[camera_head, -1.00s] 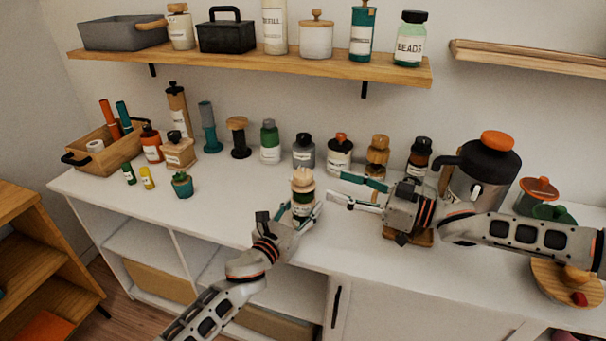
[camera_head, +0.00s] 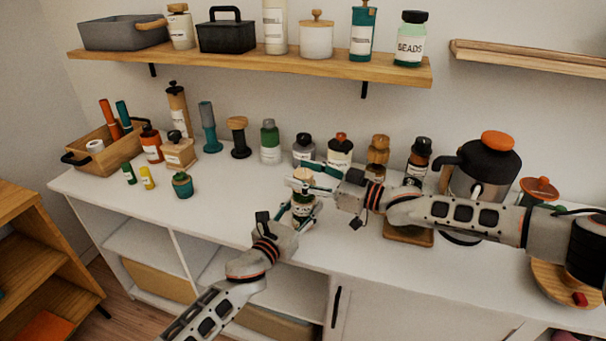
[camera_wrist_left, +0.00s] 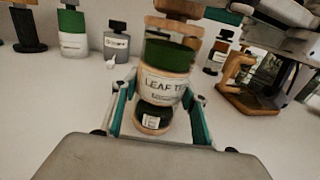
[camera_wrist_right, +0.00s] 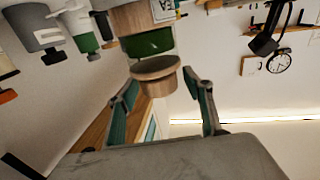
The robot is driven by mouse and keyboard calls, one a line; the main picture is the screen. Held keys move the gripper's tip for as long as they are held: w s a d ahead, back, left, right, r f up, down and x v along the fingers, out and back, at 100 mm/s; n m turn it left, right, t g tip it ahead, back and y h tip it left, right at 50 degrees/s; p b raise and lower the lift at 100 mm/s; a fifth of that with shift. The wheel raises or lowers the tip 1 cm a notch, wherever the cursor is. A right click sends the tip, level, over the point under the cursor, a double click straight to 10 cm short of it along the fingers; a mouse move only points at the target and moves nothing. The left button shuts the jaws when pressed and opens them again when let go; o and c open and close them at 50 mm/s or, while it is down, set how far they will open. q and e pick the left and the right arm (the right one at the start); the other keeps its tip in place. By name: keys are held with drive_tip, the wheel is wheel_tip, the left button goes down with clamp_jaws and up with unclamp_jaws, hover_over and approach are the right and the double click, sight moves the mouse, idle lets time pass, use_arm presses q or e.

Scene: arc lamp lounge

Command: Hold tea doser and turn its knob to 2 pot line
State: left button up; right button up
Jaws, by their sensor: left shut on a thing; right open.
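The tea doser (camera_head: 302,207) stands upright near the front of the white counter, with a pale wooden knob on top. In the left wrist view its body (camera_wrist_left: 165,85) shows a "LEAF TEA" label, a green band and a dark lower part with a small, unreadable white mark. My left gripper (camera_head: 302,213) is shut on the doser's body from the front left. My right gripper (camera_head: 304,180) is open at the top of the doser. In the right wrist view the round wooden knob (camera_wrist_right: 155,72) lies at the fingertips, between them. I see no line for 2 pots.
A row of jars, including a green-capped one (camera_head: 270,143), stands behind the doser. A black and steel pot with an orange knob (camera_head: 485,170) stands to the right. A wooden crate (camera_head: 118,155) is at the far left.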

drive_tip(key=c, duration=1.1)
drive_tip(key=shift+c, duration=0.2)
drive_tip(key=shift+s+a+m+t, duration=0.15)
drive_tip(key=shift+m+t, duration=0.15)
drive_tip(key=shift+t, duration=0.1)
use_arm(q)
drive_tip(key=shift+s+d, duration=0.1)
use_arm(e)
drive_tip(key=shift+s+a+r+m+t+h, duration=0.1)
drive_tip(key=shift+a+m+t+h, duration=0.1)
drive_tip(key=shift+m+t+h, duration=0.35)
drive_tip(key=shift+s+a+m+t+h, duration=0.1)
drive_tip(key=shift+a+m+t+h, duration=0.2)
drive_tip(key=shift+t, duration=0.35)
drive_tip(key=shift+d+r+m+t+h, duration=0.1)
drive_tip(key=shift+d+m+t+h, duration=0.05)
drive_tip(key=shift+m+t+h, duration=0.25)
drive_tip(key=shift+w+d+h, duration=0.15)
drive_tip(key=shift+d+h, duration=0.05)
drive_tip(key=shift+h, duration=0.05)
drive_tip(key=shift+d, duration=0.15)
